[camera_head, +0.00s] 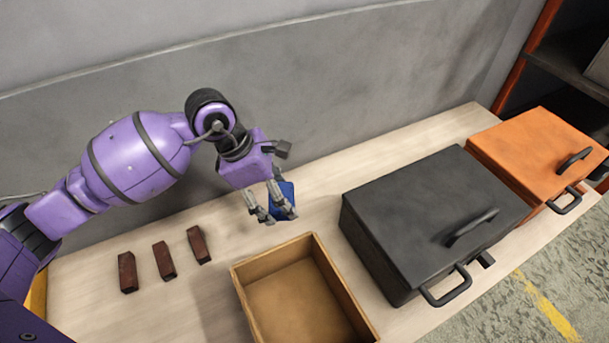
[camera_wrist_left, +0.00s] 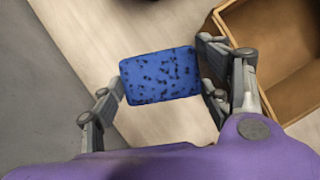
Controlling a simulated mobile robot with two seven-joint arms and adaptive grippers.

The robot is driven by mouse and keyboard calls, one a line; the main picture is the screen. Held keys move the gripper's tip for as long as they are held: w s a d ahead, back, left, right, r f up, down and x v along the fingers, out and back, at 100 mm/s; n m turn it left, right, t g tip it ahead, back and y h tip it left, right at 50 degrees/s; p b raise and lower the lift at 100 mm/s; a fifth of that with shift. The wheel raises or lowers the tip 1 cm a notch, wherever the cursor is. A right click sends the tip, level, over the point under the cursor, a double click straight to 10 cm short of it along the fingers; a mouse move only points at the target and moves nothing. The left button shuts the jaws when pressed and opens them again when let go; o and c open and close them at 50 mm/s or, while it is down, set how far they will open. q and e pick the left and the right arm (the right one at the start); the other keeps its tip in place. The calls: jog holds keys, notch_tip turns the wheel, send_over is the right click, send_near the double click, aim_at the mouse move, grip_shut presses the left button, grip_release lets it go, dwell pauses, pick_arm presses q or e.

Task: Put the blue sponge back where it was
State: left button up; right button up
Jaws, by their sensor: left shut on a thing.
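The blue sponge (camera_head: 287,193) is between the fingers of my left gripper (camera_head: 270,211) in the head view, behind the wooden box. In the left wrist view the sponge (camera_wrist_left: 161,75) shows a blue face with dark specks. The fingers of my left gripper (camera_wrist_left: 162,92) are shut on its two ends. Whether the sponge touches the table is hard to tell. My right gripper is not in view.
An open, empty wooden box (camera_head: 246,296) stands in front of the gripper. Several dark red blocks, one of them here (camera_head: 164,260), lie at left. A black case (camera_head: 432,215) and an orange case (camera_head: 535,150) stand at right. A grey wall runs behind the table (camera_head: 90,311).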

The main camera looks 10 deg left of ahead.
pick_arm(q)
notch_tip(320, 180, down, 10)
jog(key=shift+r, duration=0.1)
jog(key=o, duration=1)
jog(key=v, duration=1.2)
jog(key=shift+d+r, duration=0.1)
jog(key=shift+r, duration=0.05)
